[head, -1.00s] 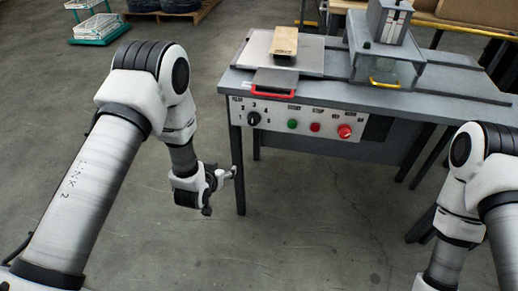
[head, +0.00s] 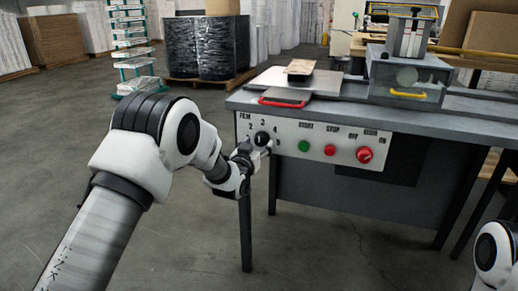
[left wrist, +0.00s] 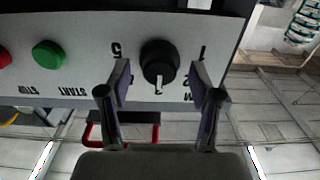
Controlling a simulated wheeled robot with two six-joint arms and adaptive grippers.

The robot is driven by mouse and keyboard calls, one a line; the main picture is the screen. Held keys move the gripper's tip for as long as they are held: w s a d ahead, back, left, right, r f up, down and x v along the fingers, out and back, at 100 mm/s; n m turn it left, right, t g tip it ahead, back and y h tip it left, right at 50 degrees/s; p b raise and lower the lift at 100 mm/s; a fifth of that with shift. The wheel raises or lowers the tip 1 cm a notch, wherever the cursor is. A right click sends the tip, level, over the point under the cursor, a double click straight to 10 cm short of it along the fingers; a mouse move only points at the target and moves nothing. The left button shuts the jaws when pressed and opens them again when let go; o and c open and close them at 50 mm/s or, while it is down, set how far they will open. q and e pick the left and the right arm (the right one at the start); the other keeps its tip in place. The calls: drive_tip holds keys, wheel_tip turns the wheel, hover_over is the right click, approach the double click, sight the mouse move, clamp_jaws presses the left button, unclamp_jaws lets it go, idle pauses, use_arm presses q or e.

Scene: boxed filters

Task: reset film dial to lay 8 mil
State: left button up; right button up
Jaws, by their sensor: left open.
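The film dial (head: 262,137) is a black round knob at the left end of the white control panel, with numbers around it. In the left wrist view, which shows the panel upside down, the film dial (left wrist: 159,60) has a white pointer toward the panel's upper side, roughly at 3; nearby numbers are partly hidden. My left gripper (head: 262,151) is at the dial. In the left wrist view my left gripper (left wrist: 162,80) is open, one finger on each side of the knob, with gaps showing; contact is not visible. My right gripper is out of view.
The panel also carries a green button (head: 304,147), a red button (head: 330,150) and a larger red switch (head: 364,155). A red handle (head: 283,102) juts from the table's front edge above the dial.

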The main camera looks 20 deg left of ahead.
use_arm(q)
drive_tip(key=shift+w, duration=0.65)
drive_tip(key=shift+s+r, duration=0.1)
drive_tip(key=shift+r, duration=0.05)
drive_tip(key=c, duration=1.1)
drive_tip(key=shift+c, duration=0.2)
drive_tip(key=shift+r+m, duration=0.1)
drive_tip(key=shift+m, duration=0.4)
drive_tip(key=m+p, duration=0.1)
drive_tip(key=m, duration=0.2)
drive_tip(key=shift+m, duration=0.4)
drive_tip(key=m+p, duration=0.1)
drive_tip(key=m, duration=0.4)
drive_tip(key=shift+r+p, duration=0.1)
drive_tip(key=shift+p, duration=0.3)
drive_tip(key=m+p, duration=0.1)
drive_tip(key=m, duration=0.4)
drive_tip(key=shift+a+r+m, duration=0.1)
drive_tip(key=shift+r+m, duration=0.05)
drive_tip(key=shift+m, duration=2.45)
